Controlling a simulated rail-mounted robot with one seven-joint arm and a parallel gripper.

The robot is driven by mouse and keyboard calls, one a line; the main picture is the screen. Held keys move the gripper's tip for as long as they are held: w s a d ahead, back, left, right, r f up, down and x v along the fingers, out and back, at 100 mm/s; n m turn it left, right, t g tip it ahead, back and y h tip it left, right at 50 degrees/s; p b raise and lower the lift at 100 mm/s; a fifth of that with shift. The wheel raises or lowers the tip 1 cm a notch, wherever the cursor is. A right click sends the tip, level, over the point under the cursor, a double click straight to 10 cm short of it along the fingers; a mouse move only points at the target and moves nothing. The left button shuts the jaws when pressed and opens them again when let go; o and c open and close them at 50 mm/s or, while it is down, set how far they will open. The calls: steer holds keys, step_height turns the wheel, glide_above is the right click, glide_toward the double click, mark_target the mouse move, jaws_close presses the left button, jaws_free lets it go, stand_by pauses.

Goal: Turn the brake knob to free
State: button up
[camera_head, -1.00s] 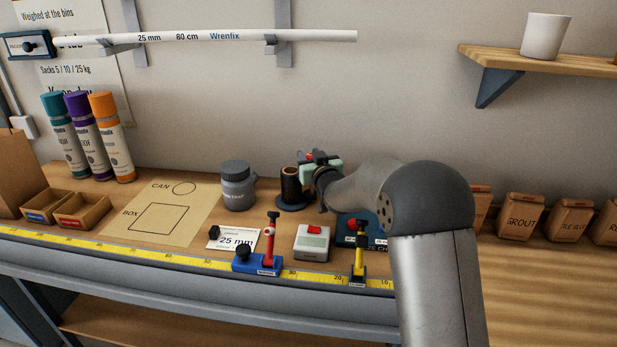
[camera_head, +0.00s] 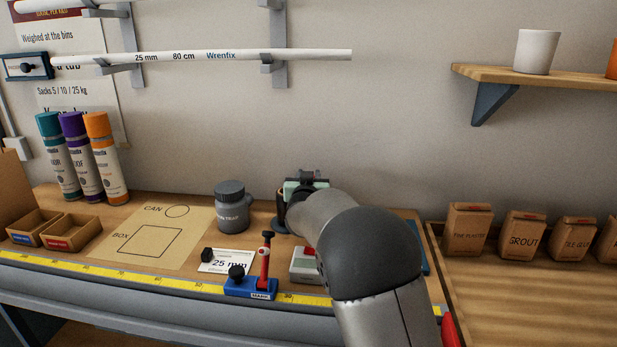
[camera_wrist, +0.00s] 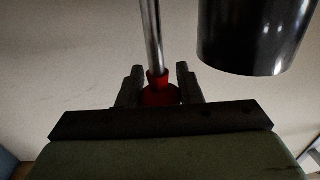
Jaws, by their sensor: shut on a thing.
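My gripper (camera_head: 306,182) is at the back of the bench, close to a dark upright cylinder (camera_head: 282,208), and my arm partly hides it. In the wrist view, my gripper (camera_wrist: 160,88) is shut on a red piece (camera_wrist: 159,95) with a thin metal rod (camera_wrist: 151,35) running up from it. The dark cylinder (camera_wrist: 255,35) is at the upper right there, apart from the fingers. I cannot tell whether the red piece is the brake knob. Dark knobs also show on a blue fixture (camera_head: 250,287) with a red lever (camera_head: 264,262), and on a blue wall bracket (camera_head: 28,67).
A grey tub (camera_head: 232,208) stands left of my gripper. A 25 mm card (camera_head: 224,262) and a grey device (camera_head: 304,268) lie in front. Spray cans (camera_head: 105,160) and small bins (camera_head: 72,232) are at the left. Bags (camera_head: 520,235) stand at the right.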

steer(key=o, duration=1)
steer(key=shift+r, duration=0.1)
steer(key=s+d+r, duration=0.1)
steer(key=s+r, duration=0.3)
steer(key=s+d+r, duration=0.1)
steer(key=s+r, duration=0.3)
steer(key=s, duration=0.1)
steer(key=s+d+r+p, duration=0.1)
steer(key=s+r, duration=0.3)
steer(key=r, duration=0.1)
steer(key=shift+s+d, duration=0.25)
steer(key=shift+d, duration=0.1)
